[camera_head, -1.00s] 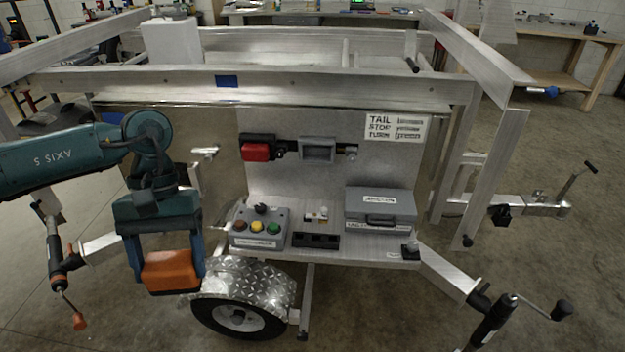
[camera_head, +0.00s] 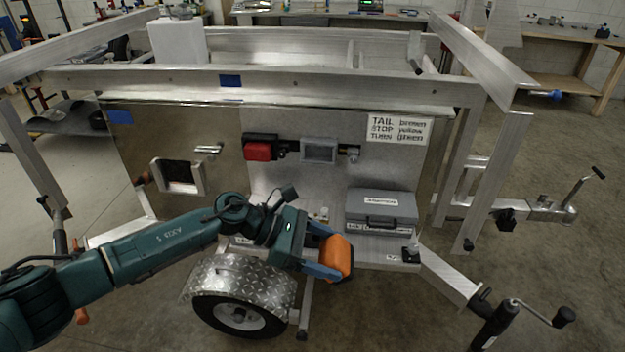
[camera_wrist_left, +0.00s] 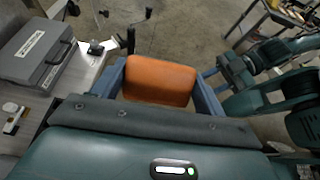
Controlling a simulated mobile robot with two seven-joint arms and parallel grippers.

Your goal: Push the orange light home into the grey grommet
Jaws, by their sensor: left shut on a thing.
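The orange light (camera_head: 338,257) is a rounded orange block held between the blue fingers of my left gripper (camera_head: 328,262), in front of the trailer's shelf. In the left wrist view the light (camera_wrist_left: 160,80) sits between both fingers. The grey grommet (camera_head: 319,151) is a rectangular grey frame on the upright aluminium panel, right of a red light (camera_head: 257,151). Its middle looks grey and empty. The orange light is below and in front of this grommet, apart from it.
A grey case (camera_head: 381,208) stands on the shelf, right of my gripper. Another pale frame with a dark opening (camera_head: 178,178) is at the panel's left. A wiring label (camera_head: 398,129) is at upper right. My left arm hides the control box. The diamond-plate fender (camera_head: 240,280) is below.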

